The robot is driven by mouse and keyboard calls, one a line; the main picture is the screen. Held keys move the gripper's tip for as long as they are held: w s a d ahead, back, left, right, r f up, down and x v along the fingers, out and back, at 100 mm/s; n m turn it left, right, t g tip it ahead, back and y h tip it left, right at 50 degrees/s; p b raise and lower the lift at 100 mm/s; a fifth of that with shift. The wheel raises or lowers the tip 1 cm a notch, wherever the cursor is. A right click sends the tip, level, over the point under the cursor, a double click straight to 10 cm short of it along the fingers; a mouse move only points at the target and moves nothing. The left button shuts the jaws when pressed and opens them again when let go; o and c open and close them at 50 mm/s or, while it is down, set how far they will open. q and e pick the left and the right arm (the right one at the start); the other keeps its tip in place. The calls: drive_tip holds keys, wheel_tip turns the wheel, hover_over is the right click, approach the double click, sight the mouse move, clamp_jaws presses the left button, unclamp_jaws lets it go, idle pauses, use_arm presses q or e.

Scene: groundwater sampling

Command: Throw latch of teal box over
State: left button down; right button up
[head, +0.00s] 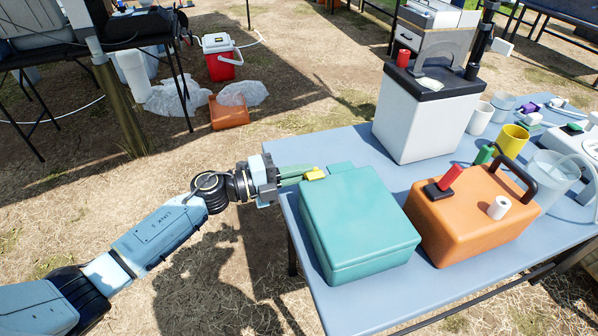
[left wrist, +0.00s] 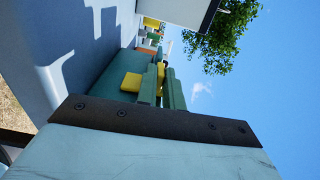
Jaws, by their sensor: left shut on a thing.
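The closed teal box (head: 358,225) sits on the near left part of the blue table. Its yellow latch (head: 314,173) shows at the box's far left corner, and a yellow piece also shows beside the fingers in the left wrist view (left wrist: 131,82). My left gripper (head: 302,174) reaches in from the left past the table's edge. Its green fingers (left wrist: 160,85) are shut at the latch, and the fingertips hide part of the contact. A small teal piece (head: 341,167) shows just behind the box. My right gripper is not in view.
An orange case (head: 470,215) with a dark handle stands right of the teal box. A white cabinet (head: 420,120) stands behind, with a yellow cup (head: 512,141) and other vessels to its right. Open ground lies left of the table (head: 325,296).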

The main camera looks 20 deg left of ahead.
use_arm(q)
drive_tip(key=shift+m, duration=0.3)
drive_tip(key=c, duration=1.5)
unclamp_jaws()
drive_tip(key=shift+s, duration=0.1)
drive_tip(key=p+v, duration=0.1)
drive_tip(key=v, duration=1.2)
drive_tip(key=shift+s+a, duration=0.1)
drive_tip(key=shift+s, duration=0.05)
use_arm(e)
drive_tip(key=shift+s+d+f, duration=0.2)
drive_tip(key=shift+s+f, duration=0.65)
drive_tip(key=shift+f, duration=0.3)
